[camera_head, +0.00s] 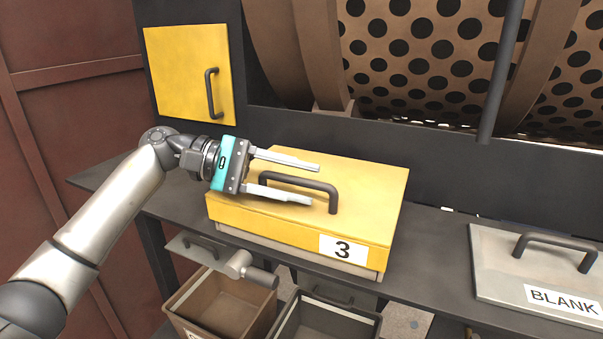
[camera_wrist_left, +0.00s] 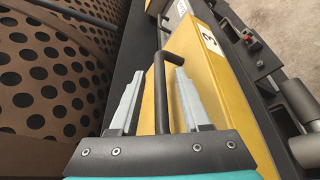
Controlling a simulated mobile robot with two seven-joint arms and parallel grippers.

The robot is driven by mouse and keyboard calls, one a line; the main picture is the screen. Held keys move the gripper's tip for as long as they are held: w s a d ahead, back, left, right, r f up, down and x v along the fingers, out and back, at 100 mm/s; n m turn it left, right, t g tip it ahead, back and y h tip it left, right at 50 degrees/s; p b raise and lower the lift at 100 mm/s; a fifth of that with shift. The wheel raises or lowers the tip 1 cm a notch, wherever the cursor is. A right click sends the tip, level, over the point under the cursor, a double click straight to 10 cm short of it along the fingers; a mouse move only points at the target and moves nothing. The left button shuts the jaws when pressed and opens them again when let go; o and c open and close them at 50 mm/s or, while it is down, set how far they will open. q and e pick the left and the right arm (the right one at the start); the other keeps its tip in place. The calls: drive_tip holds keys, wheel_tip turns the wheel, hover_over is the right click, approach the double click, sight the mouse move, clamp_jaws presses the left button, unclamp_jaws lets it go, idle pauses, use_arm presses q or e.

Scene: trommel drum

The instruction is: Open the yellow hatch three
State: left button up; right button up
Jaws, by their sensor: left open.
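The yellow hatch three (camera_head: 372,190) is a slanted yellow lid with a white "3" label on its front; it looks shut. Its dark bar handle (camera_head: 322,187) stands on top. My left gripper (camera_head: 314,184) is open above the lid, its two fingers pointing right along the handle. In the left wrist view the handle (camera_wrist_left: 159,95) lies between the two open fingers (camera_wrist_left: 155,85), and the yellow hatch (camera_wrist_left: 205,75) runs beside it. I cannot tell whether the fingers touch the handle. My right gripper is not in view.
A grey hatch labelled BLANK (camera_head: 540,275) lies to the right. A yellow door (camera_head: 180,75) with a handle is at the upper left. The perforated drum (camera_head: 430,50) is behind. A brown bin (camera_head: 225,305) and a grey bin (camera_head: 325,320) stand below the ledge.

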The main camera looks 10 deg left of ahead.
use_arm(q)
drive_tip(key=shift+d+f, duration=0.1)
drive_tip(key=shift+d, duration=0.3)
drive_tip(key=shift+c, duration=0.3)
clamp_jaws()
idle(0.9)
